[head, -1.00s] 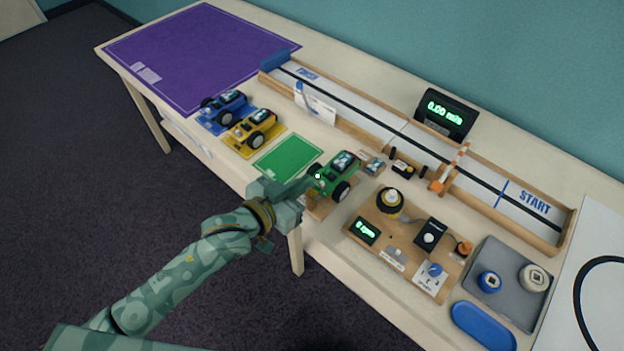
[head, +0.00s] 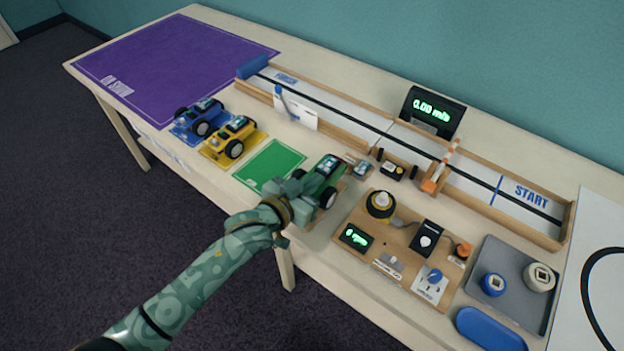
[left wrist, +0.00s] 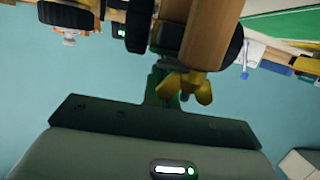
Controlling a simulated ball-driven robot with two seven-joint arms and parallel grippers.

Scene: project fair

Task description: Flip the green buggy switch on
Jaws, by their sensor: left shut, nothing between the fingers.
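The green buggy (head: 328,167) stands on the table to the right of the green mat (head: 268,163), with black wheels and a small display on top. My left gripper (head: 304,186) is shut and empty at the buggy's near left end, and covers part of it. I cannot tell whether the fingers touch the buggy, and I cannot make out its switch. The left wrist view shows black wheels (left wrist: 138,26) and a wooden part (left wrist: 208,35) close up, with a yellow part (left wrist: 203,88) by the fingers. My right gripper is not in view.
A blue buggy (head: 199,117) and a yellow buggy (head: 230,138) stand to the left. A wooden board (head: 357,210) with dials lies to the right, and the long track (head: 350,139) runs behind. A grey tray (head: 512,264) is at the far right. The purple mat (head: 165,60) is clear.

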